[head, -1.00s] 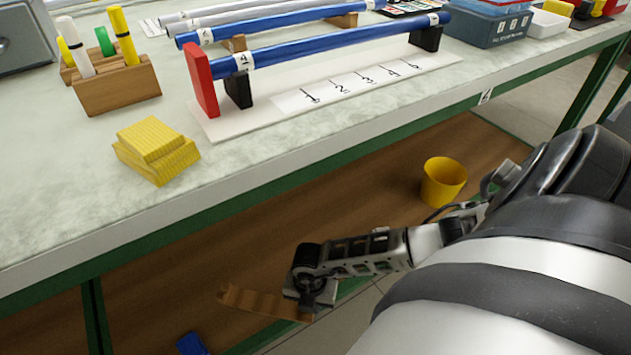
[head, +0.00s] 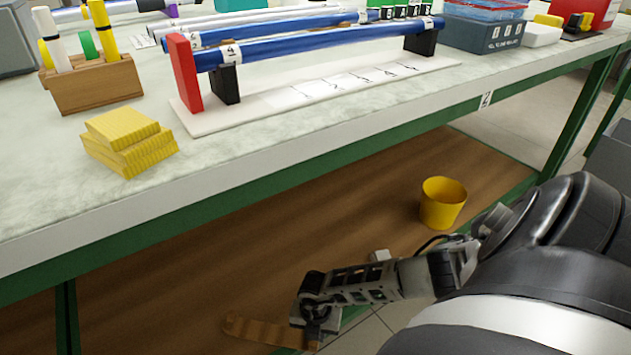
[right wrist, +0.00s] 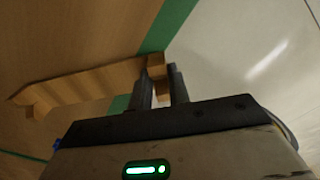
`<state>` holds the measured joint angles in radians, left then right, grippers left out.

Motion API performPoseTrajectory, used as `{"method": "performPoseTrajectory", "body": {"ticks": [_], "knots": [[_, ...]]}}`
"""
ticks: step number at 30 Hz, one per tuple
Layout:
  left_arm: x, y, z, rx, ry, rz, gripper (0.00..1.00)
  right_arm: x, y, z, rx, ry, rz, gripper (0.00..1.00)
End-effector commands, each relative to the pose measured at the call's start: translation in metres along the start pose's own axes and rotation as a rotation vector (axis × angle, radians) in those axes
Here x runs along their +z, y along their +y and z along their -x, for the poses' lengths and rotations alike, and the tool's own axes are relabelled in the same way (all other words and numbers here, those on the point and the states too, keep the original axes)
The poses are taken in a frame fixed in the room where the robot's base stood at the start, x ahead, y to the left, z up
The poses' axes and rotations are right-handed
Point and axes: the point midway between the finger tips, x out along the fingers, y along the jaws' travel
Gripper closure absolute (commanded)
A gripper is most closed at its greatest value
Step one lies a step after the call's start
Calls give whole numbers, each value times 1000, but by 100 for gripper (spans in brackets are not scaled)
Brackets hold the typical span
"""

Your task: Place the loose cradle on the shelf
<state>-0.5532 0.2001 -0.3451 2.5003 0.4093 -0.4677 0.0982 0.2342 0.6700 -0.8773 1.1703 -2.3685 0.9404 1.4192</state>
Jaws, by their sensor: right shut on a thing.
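In the right wrist view the cradle (right wrist: 85,87) reaches out to the left from between the dark fingertips (right wrist: 162,82). The shelf (head: 330,225) is the brown wooden board under the bench, with a green front rail. The cradle appears against the shelf near its front edge; I cannot tell whether it touches the board. My left gripper is out of view.
A yellow bucket (head: 441,203) stands on the shelf to the right. Pale floor lies in front.

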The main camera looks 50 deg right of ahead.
Motion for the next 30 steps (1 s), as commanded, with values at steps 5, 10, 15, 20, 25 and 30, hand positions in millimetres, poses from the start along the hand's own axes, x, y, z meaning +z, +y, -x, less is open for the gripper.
{"method": "performPoseTrajectory", "body": {"ticks": [5, 10, 15, 20, 25, 30], "knots": [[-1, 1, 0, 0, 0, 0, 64, 0, 1, 2, 1, 0, 1, 100], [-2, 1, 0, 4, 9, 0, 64, 0, 0, -2, 0, 0, 1, 76], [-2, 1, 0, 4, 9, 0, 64, 0, 0, -2, 0, 0, 1, 60], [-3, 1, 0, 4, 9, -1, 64, 0, 0, -1, 0, 0, 1, 60], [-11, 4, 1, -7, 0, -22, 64, 0, 0, 16, 1, 0, 2, 60], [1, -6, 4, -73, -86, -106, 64, 0, 0, 53, 1, -1, 2, 60]]}}
